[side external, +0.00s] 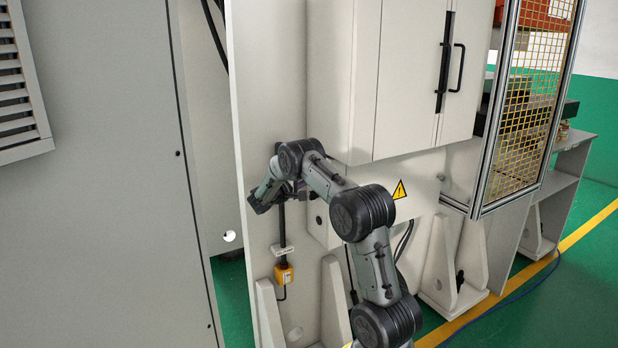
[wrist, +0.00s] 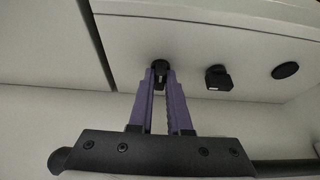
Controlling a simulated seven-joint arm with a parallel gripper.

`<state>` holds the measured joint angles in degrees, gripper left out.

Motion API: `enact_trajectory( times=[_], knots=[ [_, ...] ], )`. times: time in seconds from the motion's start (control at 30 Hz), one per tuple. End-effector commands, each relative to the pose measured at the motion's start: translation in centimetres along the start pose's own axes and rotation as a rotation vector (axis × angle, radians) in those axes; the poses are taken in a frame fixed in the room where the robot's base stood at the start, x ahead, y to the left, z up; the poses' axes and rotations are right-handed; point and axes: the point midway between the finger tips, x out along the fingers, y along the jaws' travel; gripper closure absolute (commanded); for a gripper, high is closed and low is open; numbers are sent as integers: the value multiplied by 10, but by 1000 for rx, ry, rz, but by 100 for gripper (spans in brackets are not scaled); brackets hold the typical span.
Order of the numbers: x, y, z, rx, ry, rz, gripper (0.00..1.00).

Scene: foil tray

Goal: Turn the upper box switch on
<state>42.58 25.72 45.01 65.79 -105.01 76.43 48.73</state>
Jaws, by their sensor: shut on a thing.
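My gripper (wrist: 160,78) has two purple fingers that reach up to a pale panel face in the wrist view. They are shut on a small black switch knob (wrist: 161,69), the left end one of a row and apparently the upper box switch. A second black switch (wrist: 217,78) sits to its right, clear of the fingers. In the side external view my wrist bends down beside the pale box (side external: 340,225) under the cabinet. My arm hides the fingertips and the held switch there, so the knob's setting is unclear.
A round black fitting (wrist: 286,70) is at the right of the row. The large cabinet (side external: 345,80) overhangs the box. A yellow switch unit (side external: 284,274) on a dark conduit is on the panel below my wrist. A yellow mesh guard (side external: 525,110) stands at the right.

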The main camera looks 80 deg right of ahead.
Motion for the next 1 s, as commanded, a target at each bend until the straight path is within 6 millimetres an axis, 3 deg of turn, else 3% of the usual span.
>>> enact_trajectory(
  times=[0.4,0.43,0.57,0.87,1.0],
  knots=[
    [0,0,1,9,-3,4,100],
    [0,0,1,9,-3,4,78],
    [0,0,0,8,-2,3,55],
    [-1,0,0,7,-1,3,54],
    [-10,0,-1,7,1,3,54]
  ],
)
